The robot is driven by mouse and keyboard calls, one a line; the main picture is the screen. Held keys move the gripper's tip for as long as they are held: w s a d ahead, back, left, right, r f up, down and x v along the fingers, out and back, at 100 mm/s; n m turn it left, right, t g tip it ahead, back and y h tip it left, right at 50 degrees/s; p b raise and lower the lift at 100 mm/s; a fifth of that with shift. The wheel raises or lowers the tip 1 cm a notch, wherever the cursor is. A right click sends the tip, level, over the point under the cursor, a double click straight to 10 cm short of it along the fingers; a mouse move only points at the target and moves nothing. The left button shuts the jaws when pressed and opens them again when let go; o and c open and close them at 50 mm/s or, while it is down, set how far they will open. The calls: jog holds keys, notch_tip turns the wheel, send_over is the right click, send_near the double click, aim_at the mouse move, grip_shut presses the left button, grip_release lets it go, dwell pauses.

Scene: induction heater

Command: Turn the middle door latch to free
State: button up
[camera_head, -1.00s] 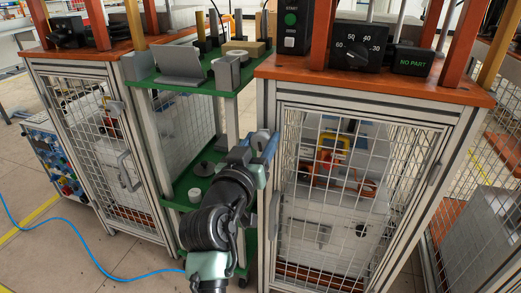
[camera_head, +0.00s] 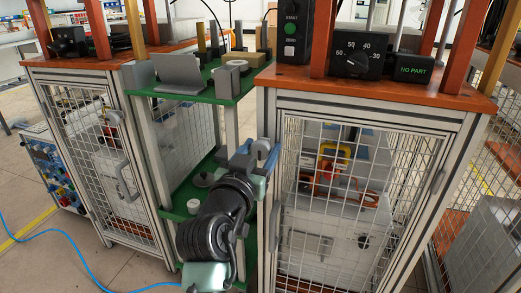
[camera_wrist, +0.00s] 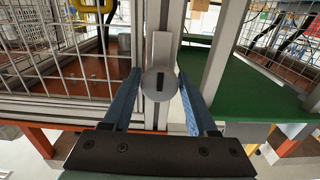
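The middle door latch (camera_wrist: 160,84) shows in the wrist view as a round grey knob with a dark upright slot, on a grey plate on the cabinet's post. My gripper (camera_wrist: 159,76) is open, with one blue finger on each side of the knob. Small gaps seem to remain between the fingers and the knob; contact cannot be told. In the head view my gripper (camera_head: 257,155) is at the left front post of the middle cabinet and hides the latch.
A green shelf unit (camera_head: 175,107) stands close on the left, with small parts on its lower shelf. A second mesh cabinet (camera_head: 100,150) stands farther left. A control box with a dial (camera_head: 357,55) sits on the orange top. A blue hose (camera_head: 60,240) lies on the floor.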

jog(key=shift+o, duration=1.3)
jog(key=p+v, duration=0.3)
jog(key=v, duration=1)
jog(key=shift+p, duration=0.4)
notch_tip(320, 180, up, 25)
jog(key=s+d+t+y+p, duration=0.2)
jog(key=d+t+p, duration=0.1)
jog(key=t+p, duration=0.2)
jog(key=s+r+n+t+y+p, duration=0.25)
jog(key=s+r, duration=0.35)
jog(key=r, duration=0.5)
jog(key=s+r+n+t+y+p, duration=0.1)
jog(key=s+r+n+t+p, duration=0.25)
jog(key=r, duration=0.65)
notch_tip(320, 180, up, 35)
jog(key=m+p, duration=0.2)
jog(key=p, duration=3.3)
jog(key=shift+s+d+r+g+p, duration=0.2)
jog(key=shift+s+d+g+p, duration=0.1)
jog(key=shift+s+g, duration=0.15)
